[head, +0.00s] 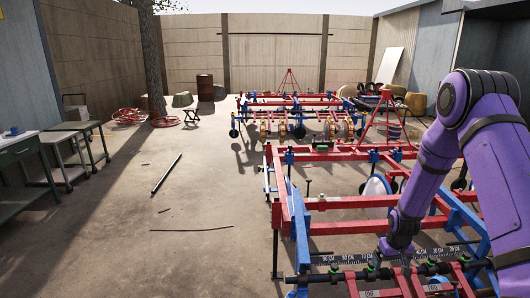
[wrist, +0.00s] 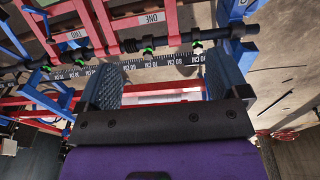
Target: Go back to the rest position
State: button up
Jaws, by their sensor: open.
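My gripper (wrist: 158,80) is open in the wrist view, with a textured pad on each side and nothing held between them. In the head view my purple arm comes in from the right, and my gripper (head: 401,256) is low over the front of the red and blue planter frame (head: 345,229). A dark ruler bar with white centimetre marks (head: 345,258) runs beside it and also crosses the wrist view (wrist: 150,68) beyond the pads. A black bar with green clips (wrist: 150,45) runs along the ruler. Whether the pads touch the frame I cannot tell.
A second planter (head: 290,108) stands behind. Green tables (head: 30,147) are at the left. A dark rod (head: 166,175) lies on the open concrete floor (head: 190,200). Red coils (head: 129,116) and a tree (head: 152,60) are near the back wall. Red labelled plates (wrist: 150,20) show close by.

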jog(key=s+a+r+t, duration=0.1)
jog(key=s+a+r, duration=0.15)
jog(key=r, duration=0.75)
jog(key=s+a+r, duration=0.2)
jog(key=s+r, duration=0.1)
jog(key=r, duration=0.8)
jog(key=s+a+r+t, duration=0.1)
jog(key=s+a+r, duration=0.15)
jog(key=r, duration=0.75)
jog(key=s+a+r, duration=0.1)
jog(key=s+r, duration=0.3)
jog(key=s, duration=0.4)
jog(key=s+a+r+t, duration=0.1)
jog(key=s+a+r, duration=0.1)
jog(key=s+r, duration=0.3)
jog(key=s+a+r, duration=0.1)
jog(key=s+r, duration=0.4)
jog(key=s, duration=0.8)
jog(key=shift+s+a+r+t, duration=0.2)
jog(key=shift+a+t, duration=0.15)
jog(key=shift+t, duration=0.05)
